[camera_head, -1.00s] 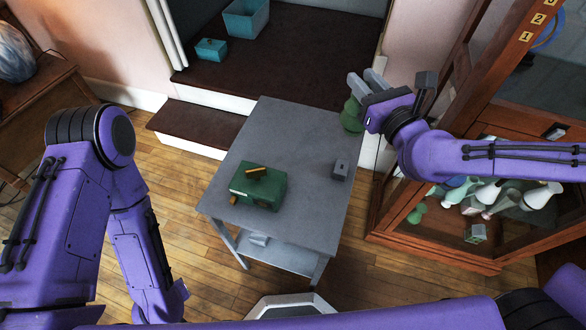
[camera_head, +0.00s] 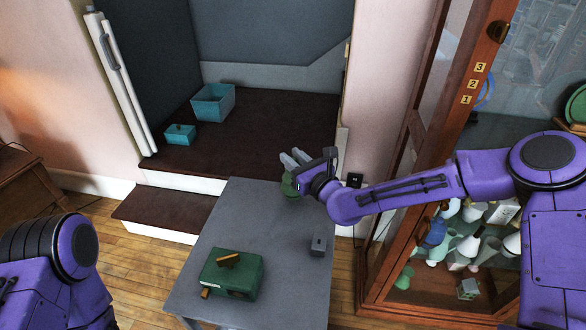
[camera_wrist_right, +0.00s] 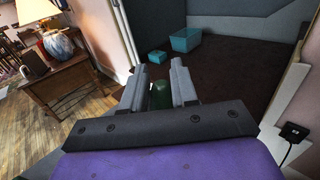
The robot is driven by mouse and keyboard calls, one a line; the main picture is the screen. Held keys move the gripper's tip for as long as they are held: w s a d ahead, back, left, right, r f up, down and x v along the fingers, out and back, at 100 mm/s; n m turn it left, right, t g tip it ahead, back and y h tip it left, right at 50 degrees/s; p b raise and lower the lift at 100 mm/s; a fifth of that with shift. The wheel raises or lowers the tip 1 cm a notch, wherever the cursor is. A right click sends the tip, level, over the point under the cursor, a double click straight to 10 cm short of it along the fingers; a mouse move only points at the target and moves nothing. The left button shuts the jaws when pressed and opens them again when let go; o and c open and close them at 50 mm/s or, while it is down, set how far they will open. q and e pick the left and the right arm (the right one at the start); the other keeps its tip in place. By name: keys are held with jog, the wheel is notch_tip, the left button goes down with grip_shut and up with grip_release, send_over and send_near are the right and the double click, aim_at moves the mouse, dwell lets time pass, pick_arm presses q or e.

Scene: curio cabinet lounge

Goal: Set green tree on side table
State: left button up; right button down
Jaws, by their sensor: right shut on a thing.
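The green tree (camera_head: 289,186) is a small, dark green, rounded piece, mostly hidden by my right gripper in the head view. My right gripper (camera_head: 292,162) is shut on it at the far end of the grey side table (camera_head: 268,218). I cannot tell whether its bottom touches the tabletop. In the right wrist view the tree (camera_wrist_right: 160,95) shows between the two fingers (camera_wrist_right: 163,84). My left arm is at the lower left of the head view; its gripper is out of the picture.
A green box (camera_head: 231,281) with a wooden handle and a small grey block (camera_head: 318,245) stand on the table. Teal bins (camera_head: 213,103) sit on the dark step behind. A glass cabinet (camera_head: 397,225) stands at right. The tabletop's middle is clear.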

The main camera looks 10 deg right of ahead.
notch_tip(320, 180, down, 3)
jog(key=shift+w+f, duration=0.15)
jog(key=shift+f, duration=0.15)
jog(key=c, duration=0.9)
grip_release()
jog(key=shift+o, duration=0.2)
jog(key=b+v, duration=0.1)
jog(key=v, duration=1.1)
jog(key=shift+b, duration=0.3)
